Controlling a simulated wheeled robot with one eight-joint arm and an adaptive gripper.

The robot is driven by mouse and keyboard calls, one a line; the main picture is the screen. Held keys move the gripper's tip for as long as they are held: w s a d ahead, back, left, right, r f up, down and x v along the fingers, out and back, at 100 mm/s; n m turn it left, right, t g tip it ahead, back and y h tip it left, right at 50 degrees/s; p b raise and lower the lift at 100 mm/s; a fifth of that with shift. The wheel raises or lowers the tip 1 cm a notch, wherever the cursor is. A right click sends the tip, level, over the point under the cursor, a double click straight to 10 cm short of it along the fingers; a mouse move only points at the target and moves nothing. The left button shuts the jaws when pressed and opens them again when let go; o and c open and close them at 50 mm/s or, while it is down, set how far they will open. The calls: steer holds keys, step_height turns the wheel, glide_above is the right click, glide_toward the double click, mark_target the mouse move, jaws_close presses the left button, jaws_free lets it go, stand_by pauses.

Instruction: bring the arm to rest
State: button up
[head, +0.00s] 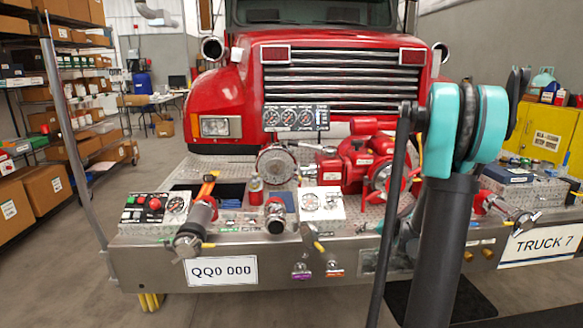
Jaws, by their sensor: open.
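My arm (450,230) rises at the right of the head view, with a black link and a teal joint in front of the truck. My gripper is not to be made out in this view. The arm hides part of the truck's bumper and of the red pump (352,165) behind it. The red truck (330,80) faces me, with a wide metal bumper (330,272) that carries the pump, gauges and valves.
On the bumper are a gauge panel (296,117), a control box (155,207) and hose fittings that stick out forward. Shelves with boxes (60,110) stand at the left. A yellow cabinet (545,130) stands at the right. Floor (70,290) shows bare at the front left.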

steer(key=s+a+n+g+h, duration=0.1)
steer(key=s+a+n+h, duration=0.1)
steer(key=s, duration=1.2)
steer(key=s+a+f+n+g+h, duration=0.1)
steer(key=s+a+n, duration=0.3)
steer(key=s, duration=1)
steer(key=a+g+h, duration=0.1)
steer(key=a, duration=0.2)
steer(key=shift+f, duration=0.3)
